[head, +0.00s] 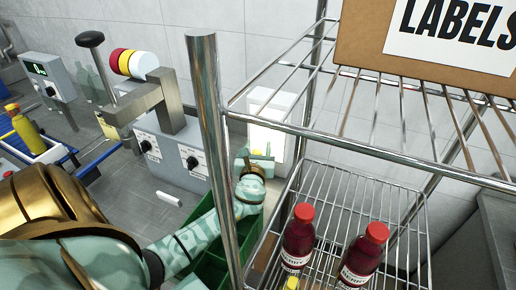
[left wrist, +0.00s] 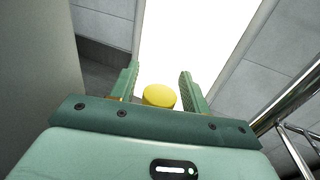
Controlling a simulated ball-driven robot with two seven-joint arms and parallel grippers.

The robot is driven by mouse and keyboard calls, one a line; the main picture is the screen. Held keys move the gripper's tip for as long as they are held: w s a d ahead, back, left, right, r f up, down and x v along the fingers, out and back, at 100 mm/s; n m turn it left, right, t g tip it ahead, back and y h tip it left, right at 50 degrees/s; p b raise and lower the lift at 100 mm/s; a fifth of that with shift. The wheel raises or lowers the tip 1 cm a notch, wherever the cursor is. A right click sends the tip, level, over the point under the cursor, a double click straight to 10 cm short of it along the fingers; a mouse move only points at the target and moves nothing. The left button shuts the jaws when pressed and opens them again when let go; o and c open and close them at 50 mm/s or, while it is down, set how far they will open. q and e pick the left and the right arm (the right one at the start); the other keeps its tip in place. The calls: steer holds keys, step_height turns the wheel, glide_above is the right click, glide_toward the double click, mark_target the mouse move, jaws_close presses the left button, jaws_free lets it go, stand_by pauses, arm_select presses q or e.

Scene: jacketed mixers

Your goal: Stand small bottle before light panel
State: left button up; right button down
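The light panel (head: 266,138) glows white in a pale housing by the wall behind the rack post, and it fills the middle of the left wrist view (left wrist: 195,40). My left gripper (head: 257,160) is in front of it, pointing toward it. In the left wrist view its two green fingers (left wrist: 160,88) stand apart, with a round yellow cap (left wrist: 159,96) between them. Gaps show on both sides of the cap. The bottle body below is hidden by the gripper, so I cannot tell whether the fingers touch it. My right gripper is not in view.
A wire rack (head: 345,200) holds red-capped bottles (head: 297,240) and a LABELS box (head: 425,45). Its upright post (head: 210,130) stands beside my left arm. A green crate (head: 213,250) lies below the arm. Mixers (head: 172,150) and a yellow bottle (head: 25,132) are at left.

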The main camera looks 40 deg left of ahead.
arm_select(q)
steer(key=shift+r, duration=0.2)
steer(key=p+v, duration=0.1)
steer(key=v, duration=0.6)
steer(key=shift+s, duration=0.2)
steer(key=shift+s+d+f, duration=0.1)
steer(key=shift+d, duration=0.05)
